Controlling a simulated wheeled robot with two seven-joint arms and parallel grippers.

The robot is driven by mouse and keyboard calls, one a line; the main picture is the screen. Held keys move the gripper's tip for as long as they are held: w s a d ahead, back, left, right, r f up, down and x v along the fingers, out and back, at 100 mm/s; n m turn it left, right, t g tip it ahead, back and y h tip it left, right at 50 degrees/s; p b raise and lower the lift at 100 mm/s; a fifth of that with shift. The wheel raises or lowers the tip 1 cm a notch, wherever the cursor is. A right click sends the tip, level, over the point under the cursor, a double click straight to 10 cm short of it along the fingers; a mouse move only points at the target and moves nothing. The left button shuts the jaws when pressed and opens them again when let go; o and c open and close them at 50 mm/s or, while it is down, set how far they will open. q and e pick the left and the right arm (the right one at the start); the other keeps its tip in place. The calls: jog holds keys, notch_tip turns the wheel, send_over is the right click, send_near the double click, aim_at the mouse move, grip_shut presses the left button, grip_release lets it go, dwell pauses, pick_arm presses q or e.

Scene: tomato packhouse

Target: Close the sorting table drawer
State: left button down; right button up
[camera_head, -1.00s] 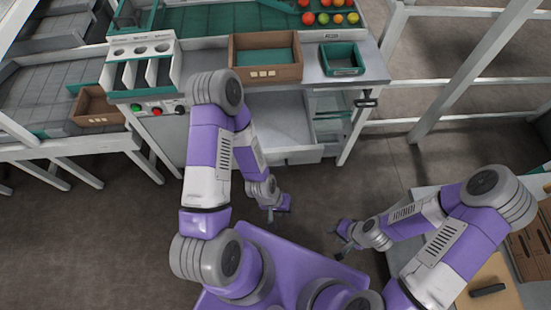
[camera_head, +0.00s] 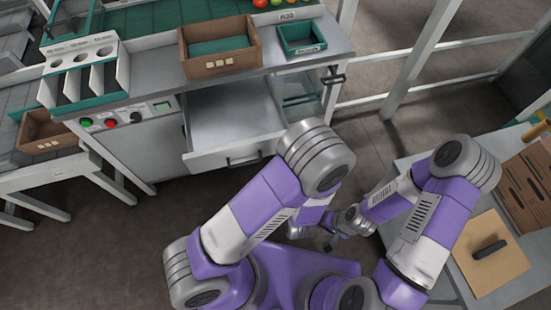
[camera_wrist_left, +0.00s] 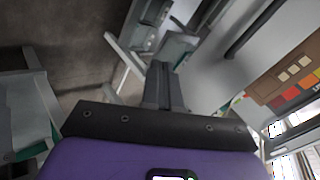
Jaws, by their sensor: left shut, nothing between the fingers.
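The sorting table drawer (camera_head: 232,112) stands open, pulled out below the worktop of the sorting table (camera_head: 160,97) in the head view. Its pale front panel carries a dark handle (camera_head: 243,160). My left arm's elbow is just right of the drawer front; its forearm hides my left gripper there. In the left wrist view my left gripper (camera_wrist_left: 163,80) is shut and empty, apart from any surface I can make out. My right gripper (camera_head: 328,243) is small, low in the middle of the head view; its finger gap is unclear.
A brown crate (camera_head: 220,68) and a green bin (camera_head: 302,50) stand on the worktop. A side table (camera_head: 475,225) with a board is at the right. White posts (camera_head: 420,60) stand behind.

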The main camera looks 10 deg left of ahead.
pick_arm(q)
notch_tip(320, 180, up, 5)
jog(key=s+d+m+t+y+b, duration=0.1)
jog(key=m+t+y+b, duration=0.1)
jog(key=m+t+y, duration=0.15)
jog(key=b, duration=0.5)
send_near(273, 147)
jog(key=shift+t+h, duration=0.35)
jog(key=shift+t, duration=0.1)
jog(key=w+a+f, duration=0.1)
jog(key=w, duration=0.1)
jog(key=w+a+f, duration=0.1)
jog(key=a, duration=0.1)
jog(key=shift+w+f, duration=0.35)
jog(key=shift+w+a, duration=0.25)
jog(key=shift+w, duration=0.4)
jog(key=shift+r, duration=0.1)
